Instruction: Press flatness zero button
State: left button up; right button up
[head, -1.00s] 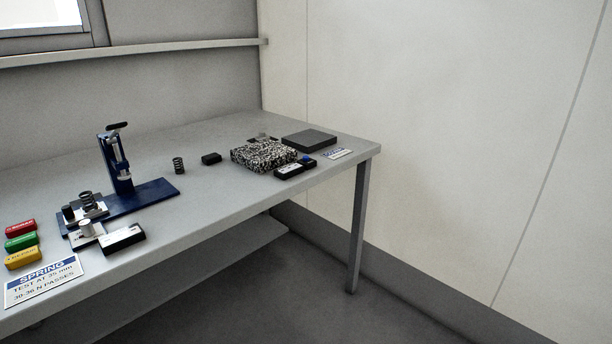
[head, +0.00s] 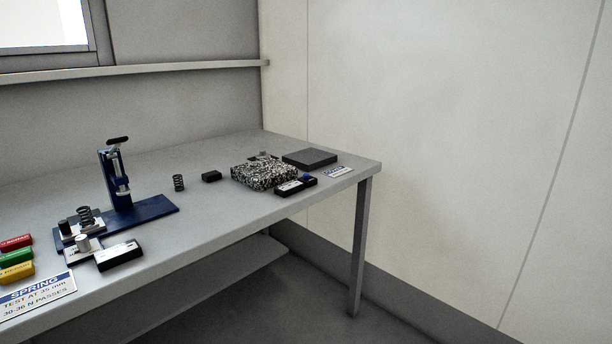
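A small black box with a white display (head: 290,187) lies near the front edge at the far right of the table. A blue knob or button (head: 307,177) sits on dark housing at its right end; it is too small to tell details. A black-and-white speckled block (head: 264,175) stands directly behind the box, with small grey and dark parts on top. A flat dark grey plate (head: 310,158) lies behind and to the right. A small blue-and-white label card (head: 337,172) lies right of the button. Neither gripper shows in the head view.
A grey table (head: 215,205) runs to the right corner. A blue spring press (head: 118,180), a loose spring (head: 179,182), a black block (head: 211,176), another display box (head: 119,255), coloured blocks (head: 16,254) and a SPRING sign (head: 38,296) stand leftward. Open floor lies right of the table.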

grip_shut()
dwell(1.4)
